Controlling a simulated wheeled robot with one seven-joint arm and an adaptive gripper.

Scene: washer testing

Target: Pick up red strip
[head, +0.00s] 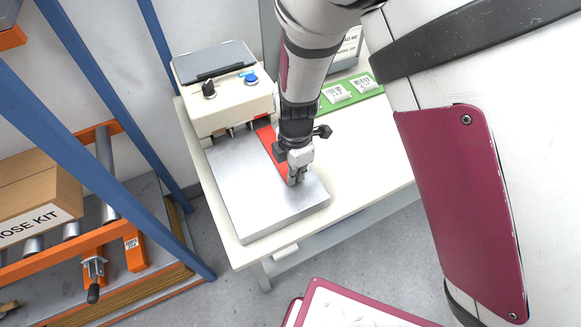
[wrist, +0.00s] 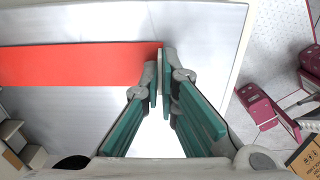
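The red strip (wrist: 80,64) lies flat along a bare metal plate (wrist: 70,115) in the wrist view, running from the left edge to my fingertips. In the head view the strip (head: 266,139) reaches from the white machine down the plate, partly hidden by my arm. My gripper (head: 297,179) points down at the strip's near end. In the wrist view my gripper (wrist: 160,78) has green-padded fingers with their tips close together, right at the strip's end. The left finger covers a corner of the strip. I cannot tell whether the strip's end is between the pads.
The white machine (head: 229,106) with a black knob and blue button stands at the plate's back end. A green board (head: 352,96) with white labelled parts lies behind my arm. The table (head: 350,172) is clear right of the plate. A blue-framed rack holds a box (head: 36,199).

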